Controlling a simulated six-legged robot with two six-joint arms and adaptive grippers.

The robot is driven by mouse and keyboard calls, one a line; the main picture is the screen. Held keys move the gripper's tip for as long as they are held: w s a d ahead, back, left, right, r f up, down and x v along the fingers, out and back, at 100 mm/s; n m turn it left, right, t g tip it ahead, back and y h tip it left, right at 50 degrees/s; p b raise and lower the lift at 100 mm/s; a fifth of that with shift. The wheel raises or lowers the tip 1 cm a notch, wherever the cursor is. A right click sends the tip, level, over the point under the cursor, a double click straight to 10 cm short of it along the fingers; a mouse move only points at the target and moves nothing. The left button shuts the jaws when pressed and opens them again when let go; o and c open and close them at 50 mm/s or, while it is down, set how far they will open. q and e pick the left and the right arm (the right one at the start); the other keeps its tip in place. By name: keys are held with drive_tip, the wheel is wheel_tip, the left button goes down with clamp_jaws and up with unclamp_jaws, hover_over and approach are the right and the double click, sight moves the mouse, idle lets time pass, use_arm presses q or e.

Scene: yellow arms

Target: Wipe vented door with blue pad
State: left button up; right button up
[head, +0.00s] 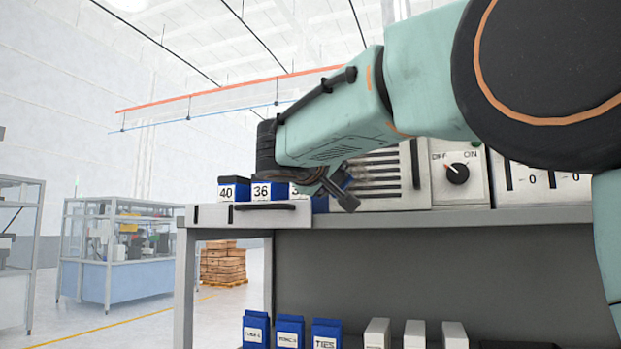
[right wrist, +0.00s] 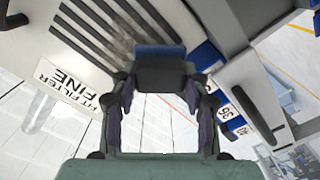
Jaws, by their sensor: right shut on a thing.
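The vented door (head: 400,201) is a pale panel with dark horizontal slots, on the shelf behind my right gripper (head: 336,187). In the right wrist view the vented door (right wrist: 84,47) shows at the upper left, with a grey smudge over part of its slots. My right gripper (right wrist: 161,88) is shut on the blue pad (right wrist: 158,50), a dark block with a blue face. The pad is at the slotted face near its edge; I cannot tell whether it touches. In the head view the pad is partly hidden by the gripper. My left gripper is not in view.
An OFF/ON knob panel (head: 458,175) is on the right. A "FIT FILTER FINE" label (right wrist: 72,85) shows in the wrist view. Blue and white binders (head: 290,332) stand on the lower shelf.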

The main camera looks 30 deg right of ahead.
drive_tip(key=shift+w+d, duration=0.1)
drive_tip(key=shift+w, duration=0.2)
drive_tip(key=shift+w+a, duration=0.1)
drive_tip(key=shift+a, duration=0.1)
drive_tip(key=shift+d, duration=0.1)
